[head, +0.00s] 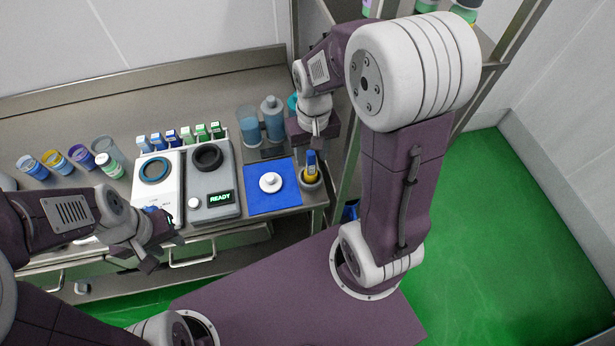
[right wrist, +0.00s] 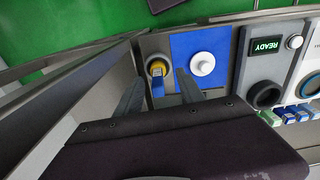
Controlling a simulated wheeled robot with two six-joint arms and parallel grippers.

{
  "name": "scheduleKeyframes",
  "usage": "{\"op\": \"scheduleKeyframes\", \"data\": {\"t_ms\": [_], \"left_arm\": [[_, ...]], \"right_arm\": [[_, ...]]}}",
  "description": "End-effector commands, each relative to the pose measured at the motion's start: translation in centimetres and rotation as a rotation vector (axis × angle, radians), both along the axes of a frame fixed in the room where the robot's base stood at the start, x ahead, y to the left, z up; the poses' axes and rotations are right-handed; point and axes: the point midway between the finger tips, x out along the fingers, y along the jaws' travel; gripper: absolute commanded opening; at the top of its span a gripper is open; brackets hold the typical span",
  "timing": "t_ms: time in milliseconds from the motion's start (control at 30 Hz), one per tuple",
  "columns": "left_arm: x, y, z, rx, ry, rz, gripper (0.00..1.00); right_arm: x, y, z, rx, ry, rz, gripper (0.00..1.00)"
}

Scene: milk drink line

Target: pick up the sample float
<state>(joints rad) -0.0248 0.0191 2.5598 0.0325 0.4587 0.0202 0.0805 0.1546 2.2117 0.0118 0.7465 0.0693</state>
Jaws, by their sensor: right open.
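The sample float, as I take it, is a yellow piece with a blue top (head: 311,165). It stands upright in a small round grey holder (head: 311,184) at the right end of the counter. My right gripper (head: 317,140) is above and behind it, open and empty. In the right wrist view the float (right wrist: 157,75) shows between the two spread fingers of my right gripper (right wrist: 158,88), beyond their tips.
A blue mat (head: 260,202) with a white round knob-like piece (head: 270,182) lies left of the holder. A grey device reading READY (head: 220,198) stands further left. A metal shelf post (head: 345,180) rises close on the right.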

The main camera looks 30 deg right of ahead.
Motion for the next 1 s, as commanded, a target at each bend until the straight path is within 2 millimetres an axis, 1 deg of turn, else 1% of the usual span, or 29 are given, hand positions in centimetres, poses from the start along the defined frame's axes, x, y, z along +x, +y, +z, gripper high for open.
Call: {"op": "scheduleKeyframes", "data": {"t_ms": [33, 200, 300, 400, 600, 700, 767, 833, 1000], "left_arm": [[0.0, 0.0, -0.6, 0.000, 0.000, 0.000, 0.36], [0.0, 0.0, -1.3, 0.000, 0.000, 0.000, 0.36], [0.0, 0.0, -1.4, 0.000, 0.000, 0.000, 0.36], [0.0, 0.0, -1.3, 0.000, 0.000, 0.000, 0.36], [0.0, 0.0, -1.4, 0.000, 0.000, 0.000, 0.36], [0.0, 0.0, -1.4, 0.000, 0.000, 0.000, 0.36], [0.0, 0.0, -1.4, 0.000, 0.000, 0.000, 0.36], [0.0, 0.0, -1.4, 0.000, 0.000, 0.000, 0.36], [0.0, 0.0, -1.3, 0.000, 0.000, 0.000, 0.36]], "right_arm": [[0.7, -0.5, -0.3, -0.001, 0.004, -0.016, 0.45], [2.5, -2.0, 0.1, -0.005, 0.024, -0.064, 0.45], [3.0, -2.5, 0.4, -0.005, 0.029, -0.078, 0.45], [3.0, -2.5, 0.2, -0.005, 0.032, -0.079, 0.45], [2.9, -2.4, -2.8, -0.005, 0.034, -0.078, 0.45], [2.9, -2.4, -3.4, -0.005, 0.031, -0.078, 0.45], [3.0, -2.4, -3.5, -0.004, 0.030, -0.078, 0.45], [2.9, -2.2, -4.1, -0.005, 0.033, -0.077, 0.45], [2.7, -1.7, -7.3, -0.004, 0.035, -0.076, 0.45]]}}
